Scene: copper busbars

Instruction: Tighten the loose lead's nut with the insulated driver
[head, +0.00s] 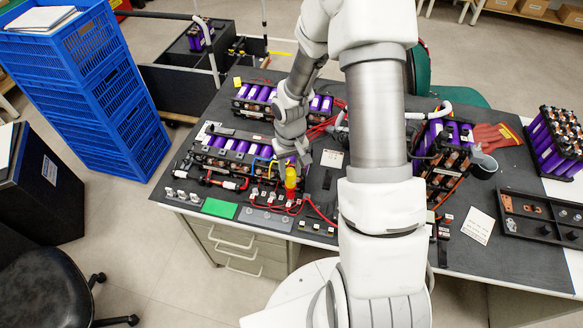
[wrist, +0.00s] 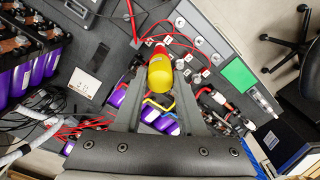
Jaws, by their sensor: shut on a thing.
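The insulated driver, with a yellow handle and red lower end, is upright in the head view (head: 291,180) and shows in the wrist view (wrist: 160,73). My gripper (head: 290,158) is shut on its handle; in the wrist view, the fingers (wrist: 160,92) lie on both sides of it. The driver's red end is over the front of the bench, beside a grey terminal strip (wrist: 196,35) with several small white-tagged terminals. Red leads (wrist: 131,22) run by it. The tip is hidden, and I cannot tell which nut is the loose one or whether the driver touches it.
A purple-cell battery pack (head: 232,155) lies close to the left of my gripper, with another pack (head: 258,97) behind. A green pad (head: 220,208) lies at the bench front. A black tray (head: 540,218) is far right. Blue crates (head: 85,90) stand left of the bench.

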